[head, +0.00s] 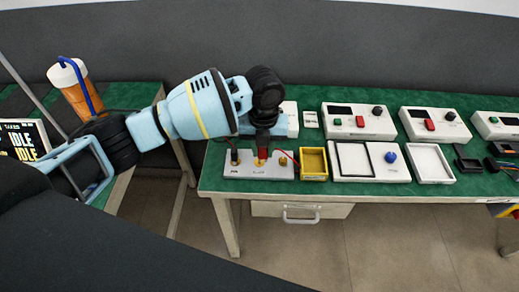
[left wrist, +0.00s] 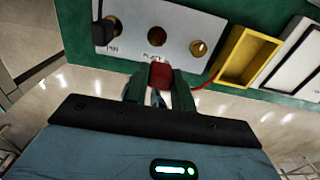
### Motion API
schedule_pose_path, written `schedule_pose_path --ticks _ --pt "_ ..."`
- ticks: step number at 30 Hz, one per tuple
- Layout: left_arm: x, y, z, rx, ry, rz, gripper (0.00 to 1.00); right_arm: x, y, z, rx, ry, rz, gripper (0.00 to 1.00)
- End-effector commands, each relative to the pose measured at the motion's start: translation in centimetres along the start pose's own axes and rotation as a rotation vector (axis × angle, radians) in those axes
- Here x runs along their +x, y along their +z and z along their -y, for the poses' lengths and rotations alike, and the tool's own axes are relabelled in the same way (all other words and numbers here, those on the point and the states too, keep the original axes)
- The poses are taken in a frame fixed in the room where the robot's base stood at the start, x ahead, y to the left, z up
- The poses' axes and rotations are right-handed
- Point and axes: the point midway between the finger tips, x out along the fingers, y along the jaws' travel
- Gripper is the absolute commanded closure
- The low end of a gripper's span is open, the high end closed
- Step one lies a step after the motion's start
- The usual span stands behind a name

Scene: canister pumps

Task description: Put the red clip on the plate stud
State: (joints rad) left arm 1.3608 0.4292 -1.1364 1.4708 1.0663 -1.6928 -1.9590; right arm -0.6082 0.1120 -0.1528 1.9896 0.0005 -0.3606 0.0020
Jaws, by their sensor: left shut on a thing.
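The red clip (left wrist: 160,76) is held between the fingers of my left gripper (left wrist: 157,88), which is shut on it. A red wire runs from the clip to the right. The brass plate stud (left wrist: 155,36) is the middle one of three on a white panel (head: 240,170). In the left wrist view the stud shows beyond the clip, bare; the contact and height gap cannot be told. A black clip (left wrist: 103,32) sits on the left stud. The right stud (left wrist: 198,47) is brass. In the head view my left gripper (head: 262,146) is over the panel's middle. My right gripper is not in view.
A yellow open box (head: 313,163) stands just right of the panel. White trays and control boxes (head: 358,121) fill the green bench further right. A side table at left holds an orange container (head: 75,90) and a screen reading IDLE (head: 22,140).

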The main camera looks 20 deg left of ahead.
Motion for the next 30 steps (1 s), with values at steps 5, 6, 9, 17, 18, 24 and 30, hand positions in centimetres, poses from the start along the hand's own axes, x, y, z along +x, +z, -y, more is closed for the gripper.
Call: schedule_pose_path --ticks 5,6,9,17,18,24,30 --pt "0.2 1.5 -0.6 -0.001 0.0 -0.001 0.97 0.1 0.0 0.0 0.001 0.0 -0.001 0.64" --pt "0.2 1.5 -0.7 -0.001 0.0 0.0 0.97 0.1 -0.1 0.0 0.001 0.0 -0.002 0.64" --pt "0.2 1.6 -0.7 0.0 0.0 0.0 0.97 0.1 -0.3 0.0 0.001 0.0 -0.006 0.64" --pt "1.7 2.3 -1.1 0.0 0.002 -0.002 0.97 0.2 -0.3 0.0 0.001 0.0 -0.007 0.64" --pt "2.3 2.2 -1.1 0.0 0.002 -0.002 0.97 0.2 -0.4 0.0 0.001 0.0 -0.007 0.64" --pt "3.8 2.3 -1.0 0.001 -0.001 0.001 0.97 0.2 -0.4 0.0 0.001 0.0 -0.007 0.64" --pt "3.8 2.3 -1.0 0.001 -0.001 0.001 0.97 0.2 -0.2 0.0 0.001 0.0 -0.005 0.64"
